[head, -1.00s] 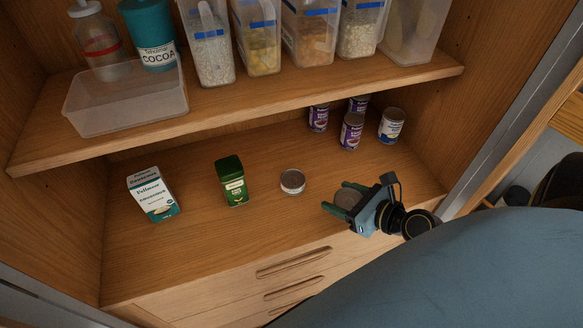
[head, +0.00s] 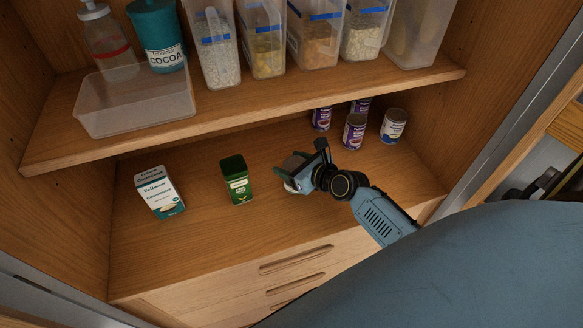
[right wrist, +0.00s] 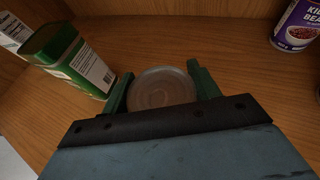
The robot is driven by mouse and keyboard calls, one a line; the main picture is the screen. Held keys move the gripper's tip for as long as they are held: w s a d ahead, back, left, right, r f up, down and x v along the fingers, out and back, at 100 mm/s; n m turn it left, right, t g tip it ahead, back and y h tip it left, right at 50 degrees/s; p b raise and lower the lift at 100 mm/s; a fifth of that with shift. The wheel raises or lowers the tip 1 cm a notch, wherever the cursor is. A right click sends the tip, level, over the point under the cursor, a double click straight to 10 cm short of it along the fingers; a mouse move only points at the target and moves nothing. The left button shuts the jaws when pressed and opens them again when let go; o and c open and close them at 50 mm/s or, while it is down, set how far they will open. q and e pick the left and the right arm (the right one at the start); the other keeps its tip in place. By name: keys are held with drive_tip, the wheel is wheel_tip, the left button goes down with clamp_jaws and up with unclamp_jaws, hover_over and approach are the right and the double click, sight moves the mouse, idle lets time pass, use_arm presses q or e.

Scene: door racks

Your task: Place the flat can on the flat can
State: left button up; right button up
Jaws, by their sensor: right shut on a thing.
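My right gripper (head: 291,170) is shut on a flat can (head: 294,163), over the lower shelf to the right of the green tin. In the right wrist view the held can (right wrist: 161,88) shows its round grey lid between the two green fingers. A pale edge of the other flat can (head: 291,187) shows just below the gripper in the head view; most of it is hidden. I cannot tell whether the two cans touch. My left gripper is not in view.
A green tin (head: 236,180) stands close left of the gripper, and a white-and-teal carton (head: 159,192) farther left. Several upright cans (head: 354,131) stand at the back right. The upper shelf (head: 250,103) overhangs the back. The shelf front right is clear.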

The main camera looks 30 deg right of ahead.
drive_tip(key=shift+f, duration=0.8)
drive_tip(key=shift+f, duration=0.2)
drive_tip(key=o, duration=1)
drive_tip(key=shift+r, duration=0.2)
drive_tip(key=shift+s+d+r, duration=0.1)
drive_tip(key=shift+s, duration=0.15)
drive_tip(key=v, duration=1.1)
drive_tip(key=shift+s+p, duration=0.25)
drive_tip(key=shift+p, duration=0.15)
drive_tip(key=shift+d, duration=0.1)
